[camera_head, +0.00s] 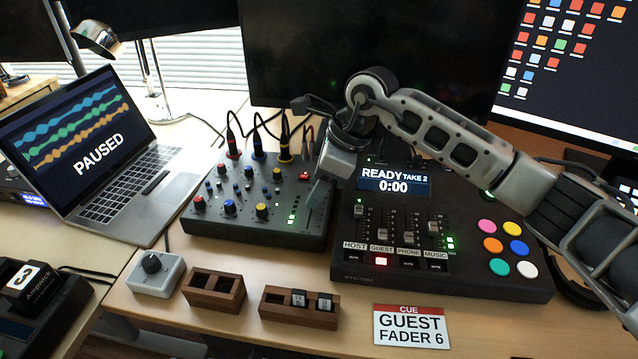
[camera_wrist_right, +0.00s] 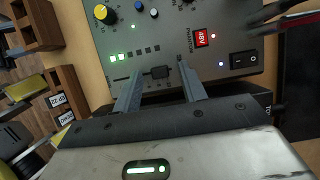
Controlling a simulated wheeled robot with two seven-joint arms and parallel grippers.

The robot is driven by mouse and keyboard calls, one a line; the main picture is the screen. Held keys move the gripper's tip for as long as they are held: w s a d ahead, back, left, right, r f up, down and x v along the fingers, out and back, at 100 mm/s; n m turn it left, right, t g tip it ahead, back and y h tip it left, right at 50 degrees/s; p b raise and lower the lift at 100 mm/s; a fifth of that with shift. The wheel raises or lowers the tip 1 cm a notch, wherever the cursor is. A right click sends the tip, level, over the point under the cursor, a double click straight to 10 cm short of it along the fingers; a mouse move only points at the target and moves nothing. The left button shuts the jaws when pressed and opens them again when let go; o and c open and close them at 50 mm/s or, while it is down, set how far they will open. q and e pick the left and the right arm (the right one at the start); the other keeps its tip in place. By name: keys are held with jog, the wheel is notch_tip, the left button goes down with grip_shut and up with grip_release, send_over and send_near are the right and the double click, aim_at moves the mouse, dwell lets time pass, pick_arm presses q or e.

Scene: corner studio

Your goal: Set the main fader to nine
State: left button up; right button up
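The compact mixer (camera_head: 258,214) with coloured knobs sits mid-desk. In the right wrist view its dark fader cap (camera_wrist_right: 160,72) sits in a slot beside a row of small lights, some lit green (camera_wrist_right: 118,58). My right gripper (camera_head: 314,190) points down over the mixer's right side. In the wrist view its two fingers (camera_wrist_right: 159,68) are apart, one on each side of the fader cap; I cannot tell whether they touch it. In the head view the gripper hides most of this fader. The scale marks are too small to read. My left gripper is not in view.
The larger console (camera_head: 447,284), right of the mixer, has several faders and reads "READY TAKE 2 0:00". A cue card (camera_head: 411,326) reads "GUEST FADER 6".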

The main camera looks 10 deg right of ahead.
jog(key=v, duration=1.6)
jog(key=shift+p, duration=0.4)
jog(key=shift+d, duration=0.1)
